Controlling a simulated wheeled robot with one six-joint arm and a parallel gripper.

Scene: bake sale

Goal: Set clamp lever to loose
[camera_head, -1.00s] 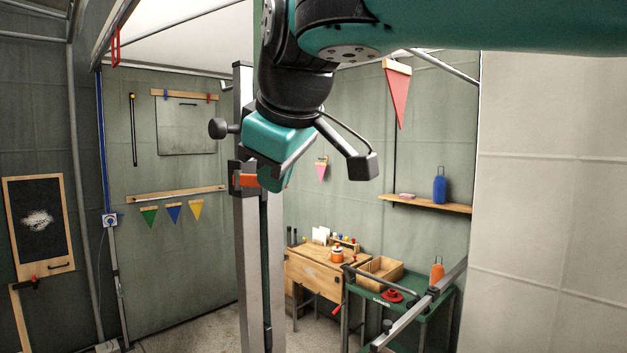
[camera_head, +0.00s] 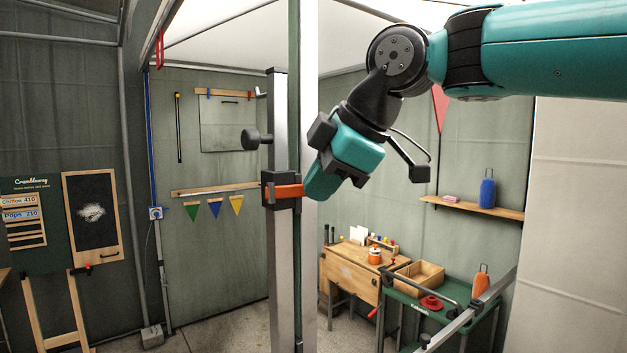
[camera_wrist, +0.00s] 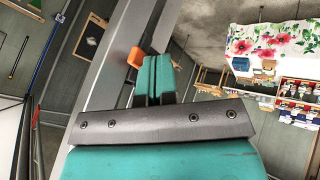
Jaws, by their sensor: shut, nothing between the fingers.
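The clamp lever (camera_head: 289,191) is a short orange bar. It sticks out to the right, about level, from a dark clamp collar (camera_head: 268,190) on an upright metal post (camera_head: 280,110). My gripper (camera_head: 314,192) is shut and empty, its teal fingers just right of the lever's free end. In the wrist view the shut fingers (camera_wrist: 154,76) are next to the orange lever (camera_wrist: 136,57), which shows at their upper left. I cannot tell whether they touch it.
A dark knob (camera_head: 250,139) juts left from the post above the collar. A wooden desk (camera_head: 350,272) and a green table (camera_head: 440,312) stand low behind at the right. A wall shelf (camera_head: 475,208) holds a blue bottle. Floor shows left of the post.

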